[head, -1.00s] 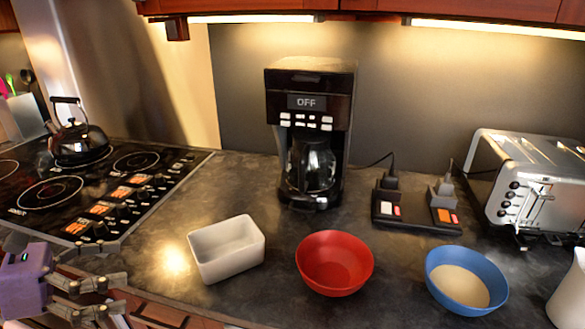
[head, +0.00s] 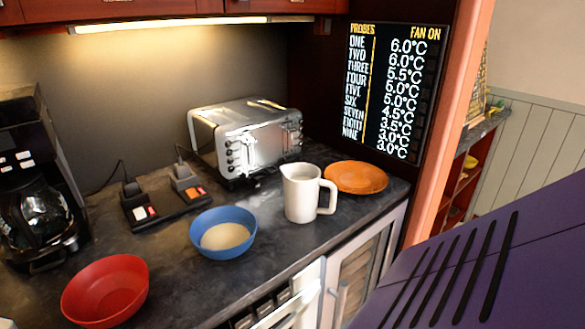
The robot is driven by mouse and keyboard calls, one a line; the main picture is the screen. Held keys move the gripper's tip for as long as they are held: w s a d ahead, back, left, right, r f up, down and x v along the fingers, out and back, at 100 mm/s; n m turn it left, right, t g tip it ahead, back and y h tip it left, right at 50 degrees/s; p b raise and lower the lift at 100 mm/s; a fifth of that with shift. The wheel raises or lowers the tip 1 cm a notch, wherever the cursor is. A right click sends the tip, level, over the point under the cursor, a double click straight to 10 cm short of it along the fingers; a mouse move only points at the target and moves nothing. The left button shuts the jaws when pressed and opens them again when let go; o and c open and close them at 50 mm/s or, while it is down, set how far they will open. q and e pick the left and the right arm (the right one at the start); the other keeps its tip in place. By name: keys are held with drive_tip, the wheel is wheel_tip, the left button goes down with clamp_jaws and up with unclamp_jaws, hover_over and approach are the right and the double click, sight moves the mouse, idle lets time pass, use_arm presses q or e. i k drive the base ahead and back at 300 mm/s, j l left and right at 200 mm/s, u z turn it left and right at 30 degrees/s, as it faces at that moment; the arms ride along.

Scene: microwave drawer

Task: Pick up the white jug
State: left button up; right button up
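The white jug (head: 300,196) stands upright on the dark counter, with its handle on the right side and its spout at the upper left. It is between the blue bowl and the orange plate, close to the counter's front edge. Neither of my grippers shows in the head view now. A large purple part of mine fills the lower right corner, with no fingers in sight.
The blue bowl (head: 223,232) with pale contents is left of the jug. The orange plate (head: 356,177) lies right of it, the toaster (head: 245,138) behind. The red bowl (head: 105,291), power strip (head: 166,208) and coffee maker (head: 38,190) are further left. A screen (head: 394,90) hangs behind.

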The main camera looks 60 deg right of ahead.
sight(307, 195)
drive_tip(key=l+z, duration=0.1)
drive_tip(key=z, duration=0.4)
drive_tip(key=l+z, duration=0.1)
drive_tip(key=z, duration=0.35)
drive_tip(key=i+z, duration=0.1)
drive_tip(key=z, duration=0.4)
drive_tip(key=i+l, duration=0.2)
drive_tip(key=l+z, duration=0.05)
drive_tip(key=l, duration=0.05)
